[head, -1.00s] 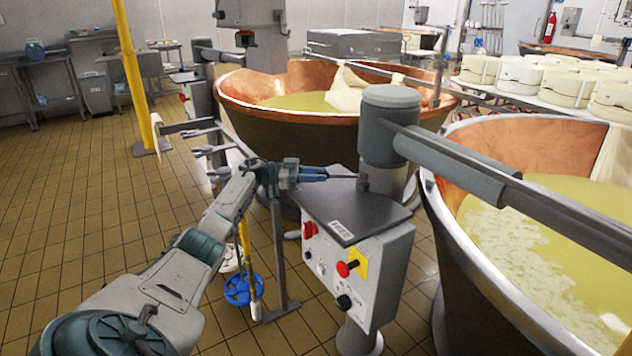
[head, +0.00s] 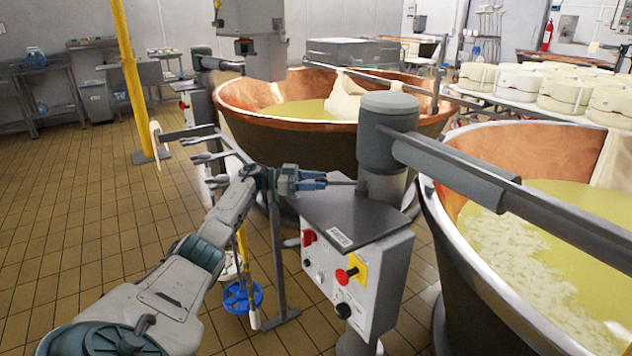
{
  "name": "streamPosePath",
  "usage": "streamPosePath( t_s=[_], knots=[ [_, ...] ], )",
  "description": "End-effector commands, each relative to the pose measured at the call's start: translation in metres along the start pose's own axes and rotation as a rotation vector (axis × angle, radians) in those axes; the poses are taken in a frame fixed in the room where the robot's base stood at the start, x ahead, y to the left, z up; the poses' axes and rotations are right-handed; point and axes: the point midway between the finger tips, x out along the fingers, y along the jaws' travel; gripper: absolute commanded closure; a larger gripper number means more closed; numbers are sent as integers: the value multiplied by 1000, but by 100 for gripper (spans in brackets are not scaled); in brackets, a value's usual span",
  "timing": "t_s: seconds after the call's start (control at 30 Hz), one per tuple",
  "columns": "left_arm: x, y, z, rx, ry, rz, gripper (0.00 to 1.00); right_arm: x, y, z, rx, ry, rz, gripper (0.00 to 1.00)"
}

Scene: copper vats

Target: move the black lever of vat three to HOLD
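The nearest vat's grey control box (head: 385,270) stands in front of the thick grey column (head: 385,150). A short dark lever (head: 343,183) sticks out leftward from the column just above the box's top plate. My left gripper (head: 325,181) reaches in from the left at the lever's height, its blue fingertips at the lever's free end. The fingers look close together; whether they grip the lever cannot be told. My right gripper is not in view.
The box front bears a red knob on a yellow plate (head: 352,270), a black knob (head: 343,310) and a red switch (head: 308,237). Copper vats stand to the right (head: 465,245) and behind (head: 290,130). A grey beam (head: 480,180) crosses the right vat. Tiled floor is free at left.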

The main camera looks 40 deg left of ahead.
Motion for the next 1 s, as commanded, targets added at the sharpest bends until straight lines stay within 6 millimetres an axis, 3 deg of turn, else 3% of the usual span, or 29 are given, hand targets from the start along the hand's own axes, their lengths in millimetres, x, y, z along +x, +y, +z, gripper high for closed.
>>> streamPosePath(
  t_s=[0.27,0.7,1.0],
  knots=[
    [-17,0,3,-2,-2,-1,50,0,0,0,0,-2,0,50],
    [-97,-1,2,0,-1,-1,50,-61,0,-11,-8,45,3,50],
    [-107,-1,0,0,0,1,50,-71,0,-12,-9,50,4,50]
  ],
)
